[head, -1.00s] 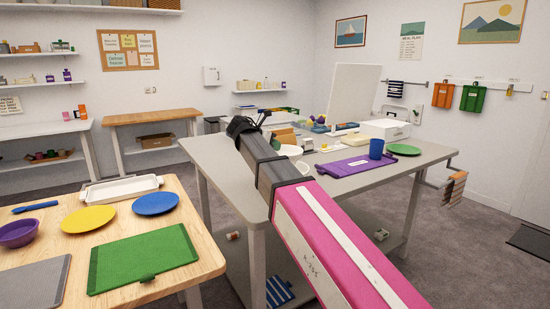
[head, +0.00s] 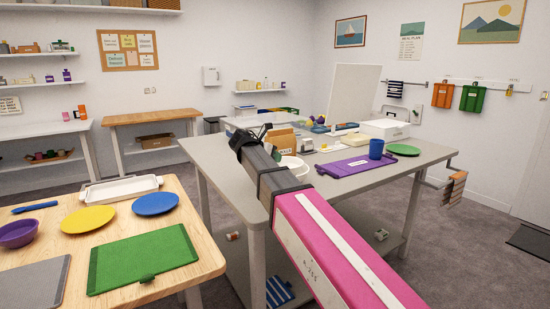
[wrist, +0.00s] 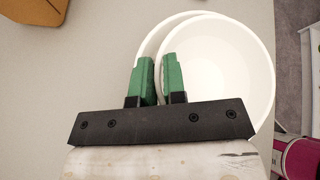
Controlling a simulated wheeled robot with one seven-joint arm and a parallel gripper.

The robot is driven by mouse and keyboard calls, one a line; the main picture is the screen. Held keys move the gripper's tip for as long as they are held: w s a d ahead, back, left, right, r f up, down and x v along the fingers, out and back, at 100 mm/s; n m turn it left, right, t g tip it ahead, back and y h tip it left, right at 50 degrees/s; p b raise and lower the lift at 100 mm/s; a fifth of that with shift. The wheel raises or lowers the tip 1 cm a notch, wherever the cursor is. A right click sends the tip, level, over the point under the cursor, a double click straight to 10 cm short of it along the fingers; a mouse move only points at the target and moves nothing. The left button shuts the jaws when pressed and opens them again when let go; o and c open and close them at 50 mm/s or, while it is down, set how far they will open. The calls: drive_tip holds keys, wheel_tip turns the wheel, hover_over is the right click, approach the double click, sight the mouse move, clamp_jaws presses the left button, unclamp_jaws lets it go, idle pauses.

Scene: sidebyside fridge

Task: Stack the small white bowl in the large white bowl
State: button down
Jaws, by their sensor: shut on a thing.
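In the wrist view my gripper (wrist: 158,64) has its green fingers shut on the left rim of the small white bowl (wrist: 222,70). The small bowl is upright and overlaps the large white bowl (wrist: 149,40), which shows as a crescent to its left and top. The small bowl covers most of the large one; I cannot tell whether they touch. In the head view a white bowl (head: 294,166) shows beside my arm on the grey table (head: 222,166); which bowl it is I cannot tell.
A brown box (head: 282,138) stands just behind the bowls. A purple mat (head: 345,167), a blue cup (head: 376,149) and a green plate (head: 403,149) are to the right. The grey table's front left is clear. A wooden table (head: 200,258) with plates stands at left.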

drive_tip(key=shift+f, duration=0.35)
drive_tip(key=c, duration=1.2)
unclamp_jaws()
drive_tip(key=shift+r, duration=0.65)
drive_tip(key=v, duration=1.2)
